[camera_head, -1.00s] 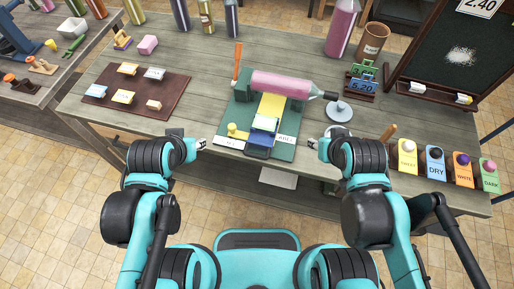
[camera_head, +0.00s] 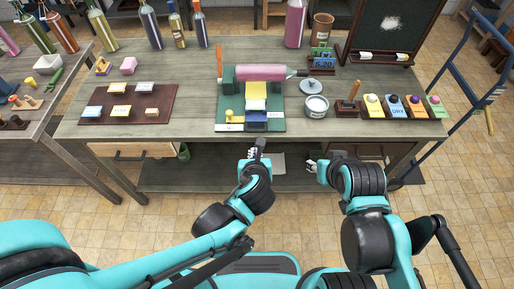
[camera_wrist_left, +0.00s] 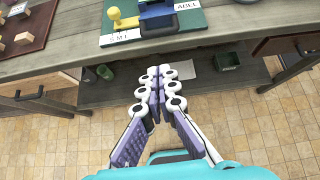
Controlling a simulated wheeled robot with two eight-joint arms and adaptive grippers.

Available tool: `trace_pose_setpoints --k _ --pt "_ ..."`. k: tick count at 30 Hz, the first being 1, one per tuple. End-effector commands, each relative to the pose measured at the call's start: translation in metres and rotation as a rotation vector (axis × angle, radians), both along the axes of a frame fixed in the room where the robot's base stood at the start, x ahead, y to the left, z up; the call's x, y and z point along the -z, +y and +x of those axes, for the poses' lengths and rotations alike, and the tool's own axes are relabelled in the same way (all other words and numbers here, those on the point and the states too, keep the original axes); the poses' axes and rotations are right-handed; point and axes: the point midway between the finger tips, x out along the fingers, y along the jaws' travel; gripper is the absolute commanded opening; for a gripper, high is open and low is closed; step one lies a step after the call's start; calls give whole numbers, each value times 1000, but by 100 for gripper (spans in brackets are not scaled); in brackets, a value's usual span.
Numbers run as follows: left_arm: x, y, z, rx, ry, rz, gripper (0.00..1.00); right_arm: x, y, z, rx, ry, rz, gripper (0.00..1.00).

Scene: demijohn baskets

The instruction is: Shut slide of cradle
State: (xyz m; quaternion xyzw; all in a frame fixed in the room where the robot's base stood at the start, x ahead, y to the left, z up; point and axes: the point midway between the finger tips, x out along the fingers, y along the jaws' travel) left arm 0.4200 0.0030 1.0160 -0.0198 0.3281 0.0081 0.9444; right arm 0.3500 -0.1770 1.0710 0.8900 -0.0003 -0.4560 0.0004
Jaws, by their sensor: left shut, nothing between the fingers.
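The cradle's green base (camera_head: 223,99) stands near the front edge of the table. A pink bottle (camera_head: 260,72) lies across its back part. A yellow knob (camera_head: 229,114) stands left of the block. Block (camera_wrist_left: 158,22) and knob (camera_wrist_left: 114,14) also show at the top of the left wrist view. My left gripper (camera_head: 257,148) is shut and empty, in front of the table edge, apart from the cradle; its fingers (camera_wrist_left: 165,73) lie together. My right gripper (camera_head: 312,166) is small and unclear, right of it.
A brown board (camera_head: 95,96) with small blocks lies left of the cradle. A round grey disc (camera_head: 312,86) and a jar (camera_head: 316,107) stand to its right. A wooden-handled stamp (camera_head: 351,97) and several colored cards are further right. Bottles line the back.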

Motion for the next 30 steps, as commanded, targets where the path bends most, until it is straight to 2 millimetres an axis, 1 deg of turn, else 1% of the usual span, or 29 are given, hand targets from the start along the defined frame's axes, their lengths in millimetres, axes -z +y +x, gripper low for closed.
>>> trace_pose_setpoints --k 1,4,7,15,19,21,24,27,30 --pt "1 -3 1 20 -4 21 0 0 0 0 0 0 0 40" --pt "6 -3 6 32 -6 36 0 4 0 0 0 0 0 40" --pt "16 -3 16 28 -6 35 0 11 0 0 0 0 0 40" --pt "53 -2 62 26 -6 33 0 35 0 0 0 0 0 40" --pt "68 -2 82 26 -6 32 0 44 0 0 0 0 0 40" --pt "67 -2 94 26 -5 32 0 45 0 0 0 0 0 40" --pt "69 -2 106 26 -5 32 0 48 0 0 0 0 0 40" --pt "70 -2 114 27 -5 32 0 49 0 0 0 0 0 40" --pt "70 -3 117 28 -5 31 0 50 0 0 0 0 0 40"
